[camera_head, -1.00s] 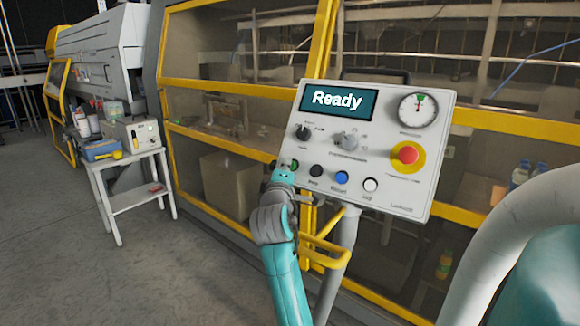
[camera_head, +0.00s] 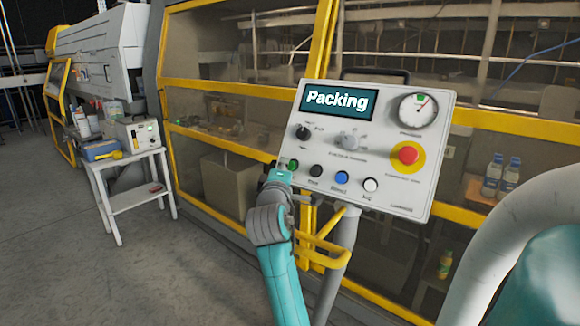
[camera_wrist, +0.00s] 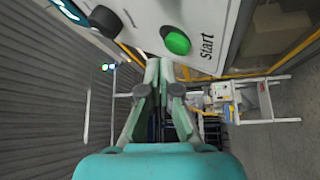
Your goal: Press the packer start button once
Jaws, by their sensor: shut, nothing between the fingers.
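The packer's control panel (camera_head: 425,187) is a light grey box on a post, and its screen (camera_head: 337,101) reads "Packing". The green start button (camera_head: 292,165) is at the lower left of the panel. In the wrist view the green button (camera_wrist: 177,42) is in full sight beside the word "Start". My gripper (camera_wrist: 166,66) is shut and empty, its tips just below the button and apart from it in the picture. In the head view my gripper (camera_head: 279,176) is just below and left of the button, with its tips partly hidden by my wrist.
Black, blue (camera_head: 341,178) and white (camera_head: 370,185) buttons sit in the same row. A red emergency button (camera_head: 408,155) on yellow is at the right. A yellow guard bar (camera_head: 325,250) is below the panel. A small white table (camera_head: 135,195) stands left.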

